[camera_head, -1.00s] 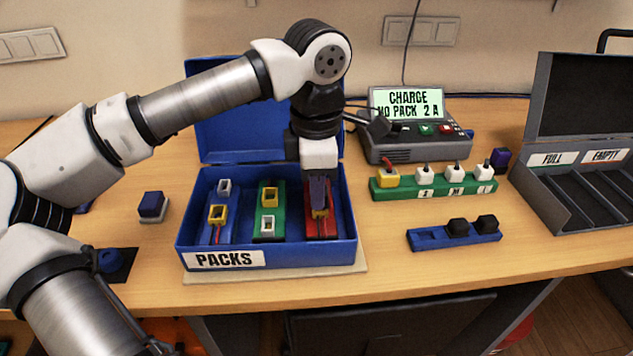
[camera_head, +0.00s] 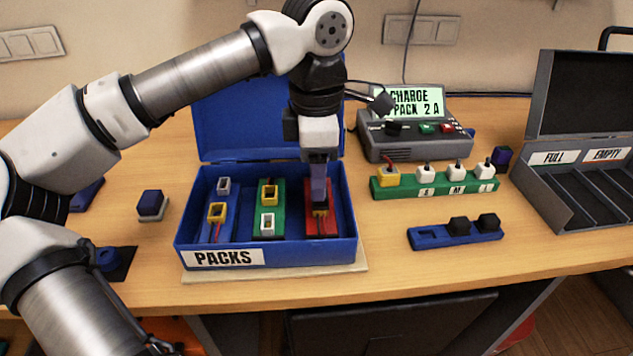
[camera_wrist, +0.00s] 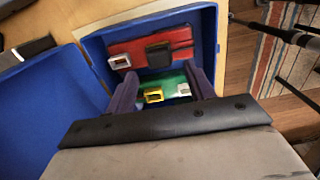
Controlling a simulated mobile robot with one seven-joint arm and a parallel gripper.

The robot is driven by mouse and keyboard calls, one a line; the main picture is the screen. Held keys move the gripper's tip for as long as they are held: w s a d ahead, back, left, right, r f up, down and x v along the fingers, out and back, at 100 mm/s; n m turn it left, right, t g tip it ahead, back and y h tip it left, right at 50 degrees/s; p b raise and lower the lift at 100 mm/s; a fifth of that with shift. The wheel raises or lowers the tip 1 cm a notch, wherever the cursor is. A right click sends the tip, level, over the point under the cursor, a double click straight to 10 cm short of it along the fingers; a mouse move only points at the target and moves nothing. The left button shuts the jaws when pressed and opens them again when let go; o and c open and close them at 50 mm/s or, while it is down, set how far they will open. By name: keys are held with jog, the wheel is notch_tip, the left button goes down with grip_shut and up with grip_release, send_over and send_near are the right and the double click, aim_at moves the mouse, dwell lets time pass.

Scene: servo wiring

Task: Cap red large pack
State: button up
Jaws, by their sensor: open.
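The red pack (camera_head: 333,227) lies in the right part of the blue PACKS box (camera_head: 310,254). It also shows in the wrist view (camera_wrist: 181,38). There a black cap (camera_wrist: 159,55) sits on it, beside its white-rimmed connector (camera_wrist: 120,62). In the head view a little yellow shows at the larger connector (camera_head: 320,212), and my fingers partly hide it. My gripper (camera_head: 319,192) points down just above that connector. In the wrist view my gripper (camera_wrist: 163,77) is open, its fingers apart with no cap between them.
A green pack (camera_head: 268,205) and a blue pack (camera_head: 219,207) lie left of the red pack. A blue cap strip (camera_head: 455,238) holds two black caps, its left slot empty. The charger (camera_head: 405,145) and green connector strip (camera_head: 435,190) stand right. The open lid (camera_head: 240,135) rises behind.

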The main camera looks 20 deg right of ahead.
notch_tip(320, 180, up, 10)
jog(key=shift+r, duration=0.2)
dwell(0.5)
